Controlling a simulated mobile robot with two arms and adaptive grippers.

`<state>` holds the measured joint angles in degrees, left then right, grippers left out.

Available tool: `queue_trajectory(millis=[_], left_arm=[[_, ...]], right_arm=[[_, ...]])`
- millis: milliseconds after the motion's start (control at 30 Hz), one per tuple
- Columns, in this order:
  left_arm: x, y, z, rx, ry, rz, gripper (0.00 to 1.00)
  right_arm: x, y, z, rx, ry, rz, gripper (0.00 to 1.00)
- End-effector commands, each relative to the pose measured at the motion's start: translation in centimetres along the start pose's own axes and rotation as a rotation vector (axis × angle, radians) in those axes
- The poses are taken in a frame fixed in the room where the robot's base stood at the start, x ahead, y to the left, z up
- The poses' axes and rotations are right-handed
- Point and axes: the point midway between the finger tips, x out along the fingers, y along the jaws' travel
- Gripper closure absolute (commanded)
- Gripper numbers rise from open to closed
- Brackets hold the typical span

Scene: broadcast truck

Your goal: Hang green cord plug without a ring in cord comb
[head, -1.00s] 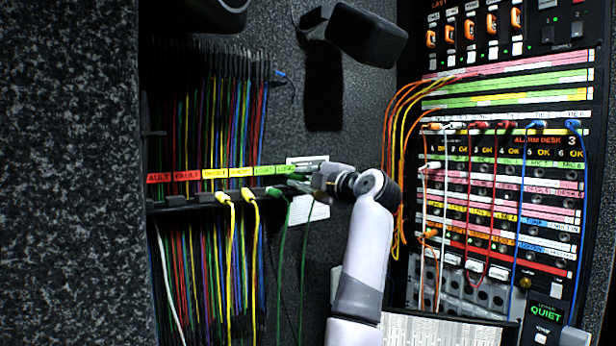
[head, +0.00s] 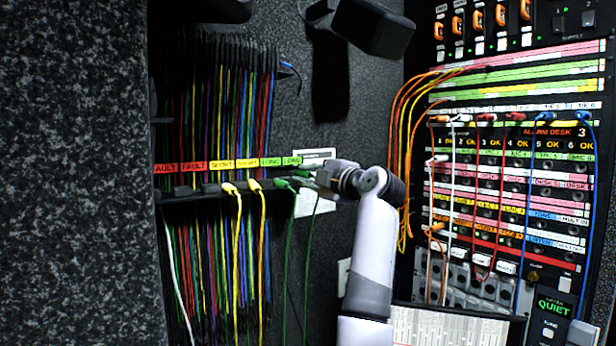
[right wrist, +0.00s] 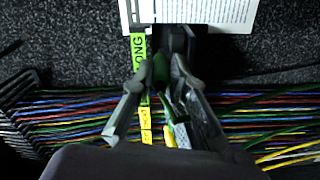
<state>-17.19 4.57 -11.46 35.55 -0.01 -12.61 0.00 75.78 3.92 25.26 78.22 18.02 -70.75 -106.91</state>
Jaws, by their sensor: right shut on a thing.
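The cord comb (head: 212,190) is a dark rail with red, yellow and green labels above its slots. My right gripper (head: 314,178) is at the comb's right end, under the green "LONG" label (head: 292,161). It is shut on a green cord plug (right wrist: 160,68), which shows between the fingers in the right wrist view. A green cord (head: 308,235) hangs below the gripper. Another green plug (head: 284,184) sits in the comb just left of it. Whether the held plug is seated in its slot is hidden by the fingers, and no ring can be made out.
Two yellow plugs (head: 229,188) hang in the comb further left. Many coloured cords (head: 215,110) hang behind and below it. A patch panel (head: 510,190) with plugged cords stands at right. A printed card (right wrist: 195,12) is on the wall beside the comb.

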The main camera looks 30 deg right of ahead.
Motion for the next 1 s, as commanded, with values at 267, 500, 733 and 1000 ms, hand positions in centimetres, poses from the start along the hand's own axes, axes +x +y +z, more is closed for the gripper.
queue_trajectory(millis=[267, 500, 733, 1000], left_arm=[[0.08, 0.02, 0.01, 0.000, 0.000, 0.000, 0.17], [0.09, 0.03, 0.02, 0.000, 0.000, 0.000, 0.17], [0.09, 0.03, 0.03, 0.000, 0.000, 0.000, 0.17], [0.09, 0.03, 0.03, 0.000, 0.000, 0.000, 0.17]], right_arm=[[0.11, -0.04, 0.00, 0.001, 0.000, 0.000, 0.83], [0.12, -0.08, -0.01, 0.001, 0.000, -0.001, 0.67], [0.16, -0.19, 0.00, 0.001, 0.000, -0.004, 0.62], [0.20, -0.26, 0.01, 0.001, 0.000, -0.005, 0.52]])
